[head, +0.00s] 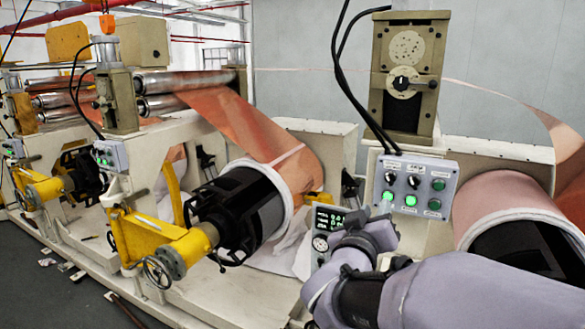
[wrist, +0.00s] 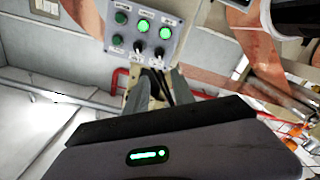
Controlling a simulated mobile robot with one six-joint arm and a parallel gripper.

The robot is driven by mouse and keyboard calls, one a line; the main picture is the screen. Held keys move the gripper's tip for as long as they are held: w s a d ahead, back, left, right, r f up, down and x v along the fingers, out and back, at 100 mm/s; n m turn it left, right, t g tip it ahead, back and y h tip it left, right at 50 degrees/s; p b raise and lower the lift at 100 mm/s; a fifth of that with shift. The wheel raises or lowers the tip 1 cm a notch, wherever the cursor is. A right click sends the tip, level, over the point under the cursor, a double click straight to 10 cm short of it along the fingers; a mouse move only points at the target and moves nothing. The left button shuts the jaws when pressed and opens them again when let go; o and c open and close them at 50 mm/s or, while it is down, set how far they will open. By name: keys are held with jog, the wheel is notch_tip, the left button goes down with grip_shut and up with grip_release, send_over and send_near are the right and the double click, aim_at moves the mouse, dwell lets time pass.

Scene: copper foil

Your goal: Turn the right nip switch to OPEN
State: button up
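A grey control box (head: 402,209) on the machine front carries two black rotary switches on top. The right switch (head: 414,181) shows left of the other in the wrist view (wrist: 138,48), where the box hangs upside down. The left switch (head: 389,178) also shows in the wrist view (wrist: 160,53). Two lamps below them glow green. The labels and exact knob positions are too small to read. My gripper (wrist: 160,80) is open and empty, its two grey fingertips apart and short of the switches, touching neither.
Green buttons (head: 438,184) sit at the box's right side. Black cables (head: 372,110) run down behind the box. A copper roll (head: 512,190) stands to the right, another with a black core (head: 240,215) to the left. A panel with a green display (head: 328,220) is close beside my arm.

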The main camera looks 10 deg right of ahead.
aim_at(389, 181)
jog(key=p+x, duration=0.1)
jog(key=x, duration=1.4)
jog(key=shift+d+f+p, duration=0.1)
jog(key=shift+d+p, duration=0.3)
jog(key=shift+w, duration=0.25)
grip_shut()
